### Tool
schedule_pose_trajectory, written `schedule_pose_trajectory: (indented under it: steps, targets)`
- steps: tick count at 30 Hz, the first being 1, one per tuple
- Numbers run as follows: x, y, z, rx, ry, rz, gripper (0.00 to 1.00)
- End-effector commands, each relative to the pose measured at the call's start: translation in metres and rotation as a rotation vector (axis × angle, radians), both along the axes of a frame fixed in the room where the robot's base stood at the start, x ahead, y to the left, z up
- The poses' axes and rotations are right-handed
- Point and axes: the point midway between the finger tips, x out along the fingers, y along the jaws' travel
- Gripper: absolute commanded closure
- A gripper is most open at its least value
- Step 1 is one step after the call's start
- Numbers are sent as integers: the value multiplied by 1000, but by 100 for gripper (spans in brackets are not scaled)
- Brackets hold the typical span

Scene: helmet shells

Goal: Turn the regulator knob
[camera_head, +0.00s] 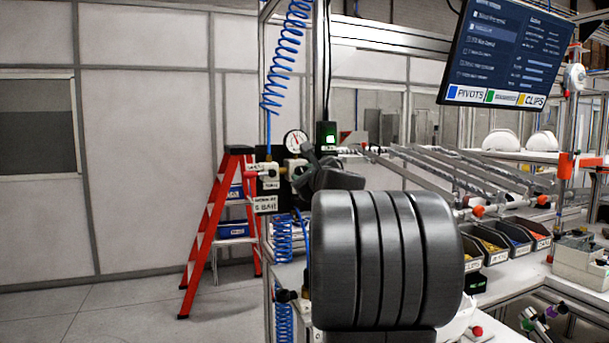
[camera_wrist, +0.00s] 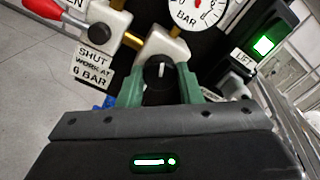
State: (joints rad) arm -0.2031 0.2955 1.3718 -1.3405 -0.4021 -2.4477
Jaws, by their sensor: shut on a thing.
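The regulator knob (camera_wrist: 158,72) is black with a white mark and sits below a white regulator body (camera_wrist: 165,45) in the wrist view. My gripper (camera_wrist: 160,88) has its green fingers on either side of the knob and is shut on it. The pressure gauge (camera_wrist: 197,12) is above, partly cut off by the frame edge. In the head view the gauge (camera_head: 295,142) shows whole, with a red needle. There my gripper (camera_head: 310,170) reaches the regulator panel, and my dark arm hides the knob.
A red valve lever (camera_wrist: 45,10) and a "SHUT WORK AT 6 BAR" label (camera_wrist: 93,68) are left of the knob. A lit green "LIFT" box (camera_wrist: 265,45) is to the right. A red stepladder (camera_head: 215,225) stands at left; part bins (camera_head: 500,245) are at right.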

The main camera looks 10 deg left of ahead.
Motion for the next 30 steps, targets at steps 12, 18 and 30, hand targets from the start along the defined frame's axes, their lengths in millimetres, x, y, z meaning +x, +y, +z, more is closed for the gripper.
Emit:
schedule_pose_trajectory:
  steps: [12,18,30]
  targets:
    - [0,0,0,304,207,0,91]
    - [0,0,1,463,315,0,91]
    - [1,-1,1,778,528,-1,91]
